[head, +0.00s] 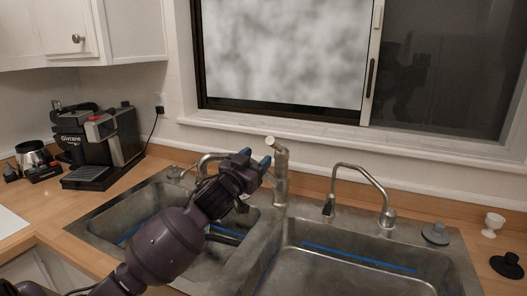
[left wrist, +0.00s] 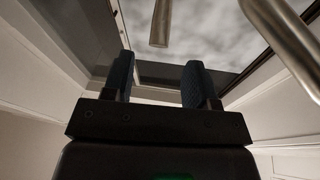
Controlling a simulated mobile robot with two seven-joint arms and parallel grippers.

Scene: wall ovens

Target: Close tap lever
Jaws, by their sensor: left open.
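The metal tap (head: 280,178) stands at the back of the sink between the two basins. Its lever (head: 275,144) sits on top and tilts up toward the left. My left gripper (head: 255,159) is open beside the tap, its blue fingertips just left of the tap body and slightly below the lever. I cannot tell if they touch it. In the left wrist view the open fingers (left wrist: 158,78) have nothing between them. A metal rod end hangs beyond them and a thicker metal tube (left wrist: 285,45) is at upper right. My right gripper is not in view.
A second curved spout (head: 358,172) stands at the right basin. The double sink (head: 280,235) fills the front. A coffee machine (head: 98,142) is on the left counter. A white cup (head: 493,224) and a dark stopper (head: 507,265) are at right. The window sill is behind.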

